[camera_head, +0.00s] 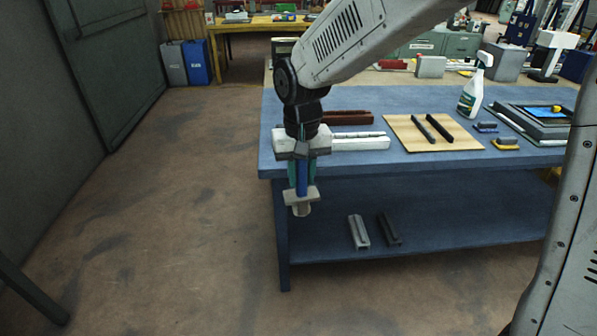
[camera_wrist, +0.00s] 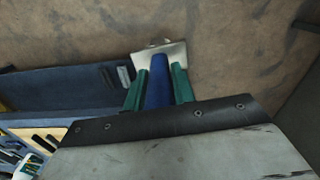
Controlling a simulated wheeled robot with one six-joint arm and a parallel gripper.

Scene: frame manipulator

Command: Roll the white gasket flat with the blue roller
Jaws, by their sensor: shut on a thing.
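My gripper (camera_head: 302,182) hangs in front of the table's left front corner. Its green fingers are shut on a blue handle (camera_head: 302,177), which also shows between the fingers in the wrist view (camera_wrist: 158,88). A pale, flat-looking head (camera_head: 300,198) sits at the handle's lower end, pointing down over the floor. I cannot tell whether this tool is the blue roller. A white slotted bar (camera_head: 362,142) lies on the table near its left front edge, partly behind my gripper. I cannot make out a separate white gasket.
The blue table (camera_head: 440,172) holds a dark red bar (camera_head: 346,117), a tan board (camera_head: 400,121) with dark strips, a spray bottle (camera_head: 475,88) and a framed panel (camera_head: 540,118). A grey profile (camera_head: 358,231) and a dark profile (camera_head: 389,229) lie on the lower shelf. Floor left is clear.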

